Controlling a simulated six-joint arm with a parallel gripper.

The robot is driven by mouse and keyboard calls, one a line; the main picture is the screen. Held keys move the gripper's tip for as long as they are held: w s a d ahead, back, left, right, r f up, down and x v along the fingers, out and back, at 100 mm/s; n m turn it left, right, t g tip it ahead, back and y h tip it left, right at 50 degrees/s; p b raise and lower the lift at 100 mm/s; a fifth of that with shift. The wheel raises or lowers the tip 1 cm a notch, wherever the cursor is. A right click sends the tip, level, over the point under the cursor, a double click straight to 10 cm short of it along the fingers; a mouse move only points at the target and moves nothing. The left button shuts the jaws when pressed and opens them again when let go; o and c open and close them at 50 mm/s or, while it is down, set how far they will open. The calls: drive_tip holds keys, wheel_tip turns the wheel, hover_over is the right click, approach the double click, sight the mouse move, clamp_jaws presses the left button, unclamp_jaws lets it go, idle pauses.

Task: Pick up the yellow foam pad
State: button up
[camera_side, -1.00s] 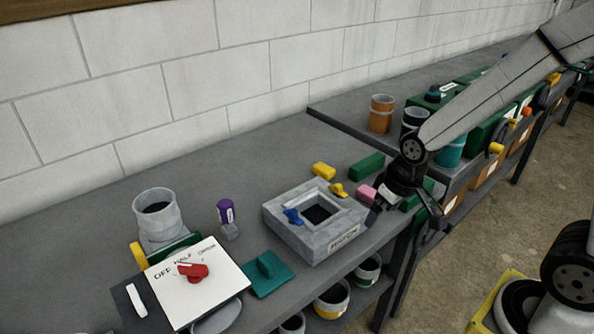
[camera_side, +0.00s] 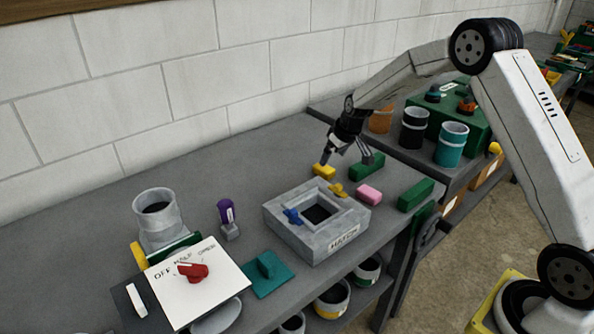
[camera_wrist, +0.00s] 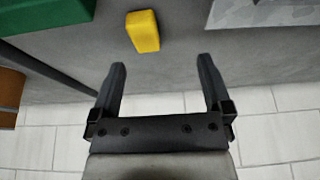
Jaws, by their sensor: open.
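The yellow foam pad (camera_side: 323,171) is a small block lying on the grey bench, just behind the square grey duct box. In the wrist view the pad (camera_wrist: 143,31) lies past my fingertips, within the span between them but left of its middle. My gripper (camera_side: 346,159) is open and empty near the pad and points down at the bench. Its two fingers also show in the wrist view (camera_wrist: 160,61). In the side view the left fingertip is close to the pad; I cannot tell its exact height above the bench.
The grey box (camera_side: 290,232) carries a blue knob and a yellow knob. A green block (camera_side: 367,167), a pink block (camera_side: 369,195) and another green block (camera_side: 416,195) lie to the right. A block wall (camera_side: 180,90) rises behind. The bench left of the pad is clear.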

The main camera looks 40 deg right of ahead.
sight(330, 170)
drive_tip(key=w+d, duration=0.1)
drive_tip(key=w+d+f, duration=0.1)
drive_tip(key=shift+w+d+f, duration=0.3)
drive_tip(key=shift+w+d, duration=0.1)
drive_tip(key=shift+x, duration=1.3)
drive_tip(key=shift+a, duration=0.1)
drive_tip(key=shift+w+x, duration=0.2)
drive_tip(key=shift+x, duration=2.4)
drive_tip(key=shift+a+r, duration=0.1)
drive_tip(key=shift+r, duration=0.05)
drive_tip(key=c, duration=1.3)
drive_tip(key=shift+c, duration=0.2)
drive_tip(key=shift+r, duration=0.1)
